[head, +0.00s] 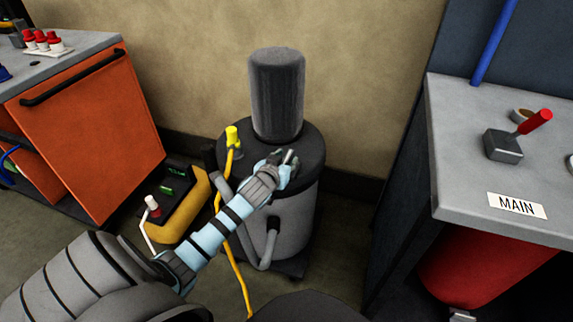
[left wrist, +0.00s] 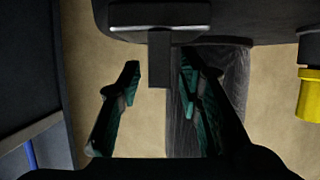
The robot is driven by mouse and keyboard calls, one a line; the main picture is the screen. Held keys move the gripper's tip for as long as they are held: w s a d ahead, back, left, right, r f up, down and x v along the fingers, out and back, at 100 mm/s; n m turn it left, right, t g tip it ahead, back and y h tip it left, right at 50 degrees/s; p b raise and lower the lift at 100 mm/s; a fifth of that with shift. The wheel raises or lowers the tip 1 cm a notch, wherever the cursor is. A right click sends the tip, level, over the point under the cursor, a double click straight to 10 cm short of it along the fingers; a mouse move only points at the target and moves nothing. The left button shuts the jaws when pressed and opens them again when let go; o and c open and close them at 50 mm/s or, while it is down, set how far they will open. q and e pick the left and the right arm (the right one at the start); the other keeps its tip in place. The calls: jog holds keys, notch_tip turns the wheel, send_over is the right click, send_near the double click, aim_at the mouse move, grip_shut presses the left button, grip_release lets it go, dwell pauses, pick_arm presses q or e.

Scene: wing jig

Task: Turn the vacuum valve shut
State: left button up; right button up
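The vacuum pump (head: 290,215) is a grey tank with a dark upright cylinder (head: 277,95) on its lid. My left gripper (head: 288,160) is over the lid, in front of the cylinder. In the left wrist view my left gripper (left wrist: 160,70) has its fingers apart. A dark T-shaped part (left wrist: 160,15) shows there; its stem reaches between the fingertips with gaps visible on both sides. It may be the valve handle; in the head view my gripper hides that spot. A yellow fitting (head: 232,138) stands left of the gripper and also shows in the left wrist view (left wrist: 311,92). My right gripper is out of view.
A yellow and black box (head: 180,215) stands on the floor left of the pump. A yellow hose (head: 234,270) runs down beside it. An orange cabinet (head: 95,135) is at left. At right, a grey bench (head: 455,130) carries a red-handled lever (head: 535,122) and a MAIN label (head: 517,206).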

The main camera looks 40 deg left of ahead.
pick_arm(q)
jog(key=shift+x, duration=0.75)
grip_shut()
